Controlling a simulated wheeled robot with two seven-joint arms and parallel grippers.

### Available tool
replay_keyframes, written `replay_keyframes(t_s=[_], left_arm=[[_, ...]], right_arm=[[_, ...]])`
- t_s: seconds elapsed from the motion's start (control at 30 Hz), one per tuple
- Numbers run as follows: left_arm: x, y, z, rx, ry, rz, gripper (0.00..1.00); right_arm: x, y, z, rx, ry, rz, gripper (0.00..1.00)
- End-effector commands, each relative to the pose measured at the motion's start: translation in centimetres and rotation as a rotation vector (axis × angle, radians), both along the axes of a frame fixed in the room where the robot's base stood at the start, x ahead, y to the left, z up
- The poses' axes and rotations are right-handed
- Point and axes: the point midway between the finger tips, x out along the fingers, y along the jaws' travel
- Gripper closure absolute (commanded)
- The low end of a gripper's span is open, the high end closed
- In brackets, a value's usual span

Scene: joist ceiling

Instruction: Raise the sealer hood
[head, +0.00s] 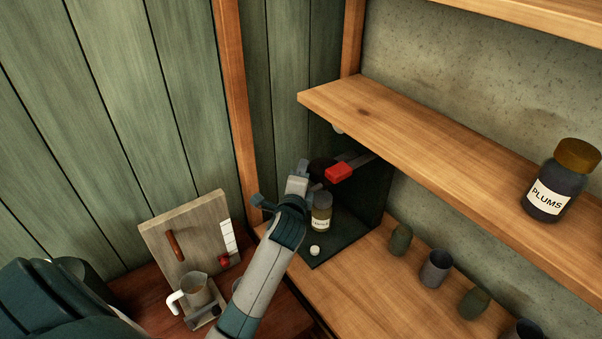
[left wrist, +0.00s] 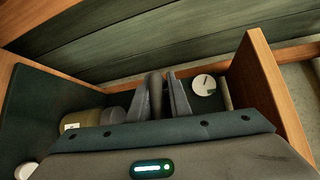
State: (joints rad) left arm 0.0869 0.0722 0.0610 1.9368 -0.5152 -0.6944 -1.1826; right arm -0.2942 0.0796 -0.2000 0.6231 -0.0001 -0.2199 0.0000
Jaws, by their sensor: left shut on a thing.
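The sealer is a dark green stand (head: 372,199) on the lower shelf, under the upper shelf. Its dark rounded hood (head: 321,166) shows partly behind my left gripper (head: 308,174). A labelled jar (head: 321,214) stands on the sealer's base below the hood; it also shows in the left wrist view (left wrist: 85,124). In the left wrist view, the left gripper (left wrist: 162,95) is shut with a dark rounded bar (left wrist: 155,92) between its fingers, seemingly the hood's handle. A red grip (head: 339,173) on a grey bar is just right of the hood. My right gripper is out of view.
The upper shelf (head: 400,120) overhangs the sealer and holds a plums jar (head: 549,196). Several small pots stand on the lower shelf, including a grey cup (head: 436,268). A board (head: 185,235) and metal jug (head: 198,289) are at left. A white dial (left wrist: 204,85) is near the fingers.

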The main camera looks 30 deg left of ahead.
Motion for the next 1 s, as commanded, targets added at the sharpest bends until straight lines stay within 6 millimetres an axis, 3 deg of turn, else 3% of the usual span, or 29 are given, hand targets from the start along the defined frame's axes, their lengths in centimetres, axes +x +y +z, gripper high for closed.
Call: replay_keyframes(t_s=[0.3,0.33,0.4,0.77,1.0], left_arm=[[0.0,0.1,0.1,0.0,-0.001,0.003,1.0],[0.0,0.1,0.1,0.0,-0.001,0.003,0.78],[0.0,0.1,0.2,0.0,-0.001,0.003,0.69],[-0.1,0.0,0.1,0.001,-0.001,0.001,0.69],[-1.7,-0.7,0.2,0.0,-0.001,0.0,0.69]], right_arm=[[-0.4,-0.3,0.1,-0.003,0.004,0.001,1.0],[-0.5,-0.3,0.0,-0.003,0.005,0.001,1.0],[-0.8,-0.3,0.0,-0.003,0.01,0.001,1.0],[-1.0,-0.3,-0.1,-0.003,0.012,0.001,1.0],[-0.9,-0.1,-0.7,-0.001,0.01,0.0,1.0]])
